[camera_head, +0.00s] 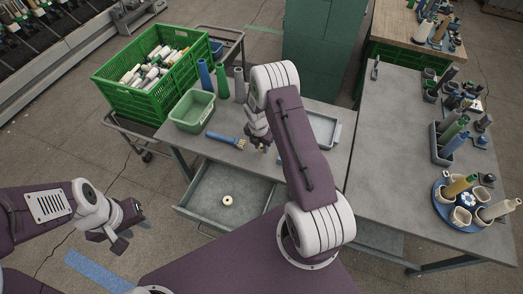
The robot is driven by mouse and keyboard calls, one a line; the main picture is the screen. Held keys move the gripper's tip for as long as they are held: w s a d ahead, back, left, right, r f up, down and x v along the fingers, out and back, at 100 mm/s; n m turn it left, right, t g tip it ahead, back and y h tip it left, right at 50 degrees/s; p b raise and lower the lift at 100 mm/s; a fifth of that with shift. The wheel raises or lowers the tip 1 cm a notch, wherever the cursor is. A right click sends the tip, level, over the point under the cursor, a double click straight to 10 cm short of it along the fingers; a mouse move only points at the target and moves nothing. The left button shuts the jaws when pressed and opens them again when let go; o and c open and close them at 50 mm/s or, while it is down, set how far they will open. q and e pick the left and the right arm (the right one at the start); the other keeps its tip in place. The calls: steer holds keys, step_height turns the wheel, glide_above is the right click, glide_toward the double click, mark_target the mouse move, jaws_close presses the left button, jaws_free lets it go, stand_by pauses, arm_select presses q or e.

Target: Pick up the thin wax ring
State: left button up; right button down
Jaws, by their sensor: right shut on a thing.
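A cream wax ring (227,201) with a dark hole lies flat in the open drawer (205,195) under the table; I cannot tell whether it is the thin one. My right gripper (262,146) is above the table, up and to the right of the drawer. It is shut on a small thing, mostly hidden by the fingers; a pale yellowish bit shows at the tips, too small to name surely. My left gripper (131,231) is open and empty over the floor at the lower left, apart from the table.
A brush (226,139) lies on the table left of my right gripper. A green bin (192,110), upright tubes (221,80) and a grey tray (323,128) are nearby. A green crate (155,70) of cones stands on a cart. The right table holds a blue round tray (447,211).

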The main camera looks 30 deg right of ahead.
steer(key=s+d+r+b, duration=0.1)
steer(key=s+d+r, duration=0.6)
steer(key=s+r, duration=0.1)
steer(key=shift+s+d+r, duration=0.15)
steer(key=shift+s+d, duration=0.25)
steer(key=shift+w+a, duration=0.1)
stand_by(0.7)
